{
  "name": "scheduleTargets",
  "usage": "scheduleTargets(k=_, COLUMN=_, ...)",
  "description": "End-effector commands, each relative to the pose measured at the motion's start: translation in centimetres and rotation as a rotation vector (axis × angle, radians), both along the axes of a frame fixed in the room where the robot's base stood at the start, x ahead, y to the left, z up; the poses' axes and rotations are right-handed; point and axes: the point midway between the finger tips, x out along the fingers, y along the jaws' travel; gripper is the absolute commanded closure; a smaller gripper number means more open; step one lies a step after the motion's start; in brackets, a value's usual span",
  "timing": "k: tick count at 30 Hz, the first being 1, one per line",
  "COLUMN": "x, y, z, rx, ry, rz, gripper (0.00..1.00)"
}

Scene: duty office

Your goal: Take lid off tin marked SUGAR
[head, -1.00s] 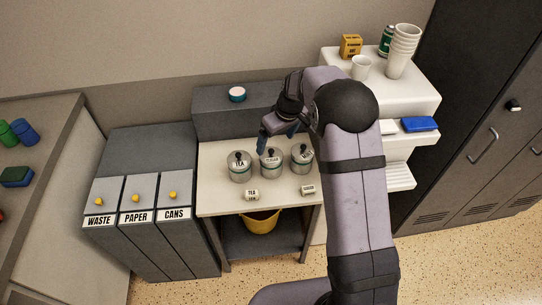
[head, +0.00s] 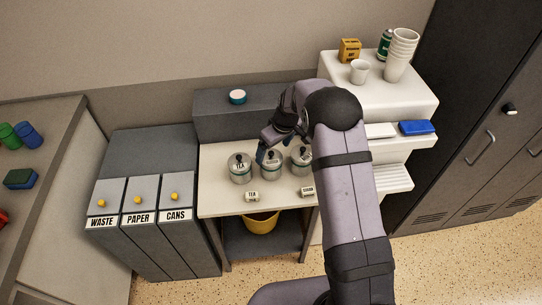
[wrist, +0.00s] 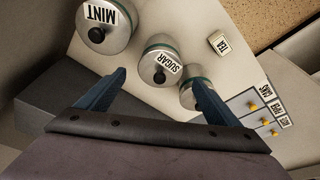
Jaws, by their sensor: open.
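The tin marked SUGAR (wrist: 160,62) is the middle of three grey tins, with a green band and a dark knob on its lid (wrist: 151,69). In the head view the SUGAR tin (head: 271,168) stands upright on the pale table, its lid on. My gripper (wrist: 158,78) is open and empty, its blue fingers spread to either side of the SUGAR tin's near edge in the wrist view. In the head view my gripper (head: 271,152) is above the middle tin. I cannot tell its exact height or whether it touches.
The TEA tin (head: 240,170) stands close on the left, and the MINT tin (wrist: 103,32) close on the other side. A small TEA block (head: 252,196) and another label block (head: 307,191) lie in front. The table front (head: 225,205) is mostly clear.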

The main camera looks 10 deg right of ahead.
Motion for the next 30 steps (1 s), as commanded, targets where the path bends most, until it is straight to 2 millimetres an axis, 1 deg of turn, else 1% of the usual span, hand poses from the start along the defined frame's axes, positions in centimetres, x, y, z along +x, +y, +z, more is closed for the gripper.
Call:
scheduleTargets(k=5, x=0.4, y=0.4, z=-1.7, rx=0.0, ry=0.003, rz=0.001, gripper=0.14)
scheduleTargets(k=9, x=0.6, y=0.5, z=-2.6, rx=0.001, ry=0.0, rz=0.001, gripper=0.14)
scheduleTargets(k=18, x=0.7, y=0.5, z=-2.9, rx=0.001, ry=-0.001, rz=0.0, gripper=0.14)
scheduleTargets(k=20, x=0.7, y=0.5, z=-2.9, rx=0.001, ry=-0.001, rz=0.0, gripper=0.28)
scheduleTargets(k=21, x=0.7, y=0.5, z=-2.9, rx=0.001, ry=-0.001, rz=0.0, gripper=0.38)
scheduleTargets(k=23, x=0.7, y=0.5, z=-2.9, rx=0.001, ry=-0.001, rz=0.0, gripper=0.52)
scheduleTargets(k=24, x=0.7, y=0.5, z=-2.9, rx=0.001, ry=-0.001, rz=0.0, gripper=0.57)
scheduleTargets(k=30, x=0.7, y=0.5, z=-2.9, rx=0.001, ry=-0.001, rz=0.0, gripper=0.57)
